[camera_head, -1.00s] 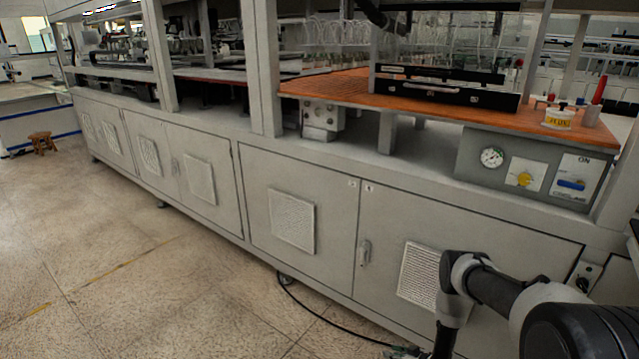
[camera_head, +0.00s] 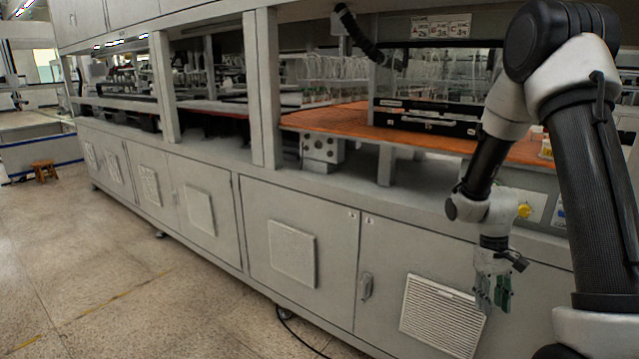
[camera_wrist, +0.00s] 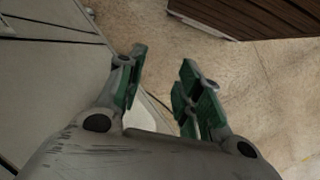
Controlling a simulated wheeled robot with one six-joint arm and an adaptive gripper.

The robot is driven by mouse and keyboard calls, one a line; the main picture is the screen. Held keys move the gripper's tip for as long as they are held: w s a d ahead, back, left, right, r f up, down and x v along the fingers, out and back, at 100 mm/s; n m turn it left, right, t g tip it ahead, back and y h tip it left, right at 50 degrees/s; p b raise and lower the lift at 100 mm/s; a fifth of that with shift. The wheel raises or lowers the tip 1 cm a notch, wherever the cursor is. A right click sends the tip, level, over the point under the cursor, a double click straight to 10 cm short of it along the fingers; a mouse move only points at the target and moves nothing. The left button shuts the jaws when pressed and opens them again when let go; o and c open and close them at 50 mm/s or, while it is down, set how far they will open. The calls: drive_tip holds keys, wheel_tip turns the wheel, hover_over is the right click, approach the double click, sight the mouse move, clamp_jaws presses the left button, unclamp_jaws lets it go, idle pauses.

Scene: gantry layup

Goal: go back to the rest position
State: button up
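My gripper (camera_head: 493,292) hangs with its fingers pointing down at the right of the head view, in front of the grey cabinet doors of the gantry bench. In the wrist view my gripper (camera_wrist: 160,85) shows two green-padded fingers with a clear gap between them. Nothing is between the fingers, and floor shows through the gap. My arm is raised and bent, and it hides part of the bench's control panel.
The grey bench (camera_head: 300,205) runs along the head view, with an orange work surface (camera_head: 350,118) and a black case (camera_head: 425,118) on it. The tiled floor (camera_head: 120,270) is open. A brown slatted object (camera_wrist: 250,15) shows in the wrist view.

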drive_tip(key=s+a+r+t, duration=0.2)
drive_tip(key=s+r, duration=0.4)
drive_tip(key=r, duration=0.3)
drive_tip(key=s+a+r+t, duration=0.1)
drive_tip(key=s+r+t, duration=0.1)
drive_tip(key=s+r, duration=0.4)
drive_tip(key=s+a+r+t+y, duration=0.1)
drive_tip(key=s+r, duration=0.4)
drive_tip(key=r, duration=0.8)
drive_tip(key=shift+s+a+m+t, duration=0.4)
drive_tip(key=shift+a+t, duration=0.4)
drive_tip(key=shift+t, duration=0.3)
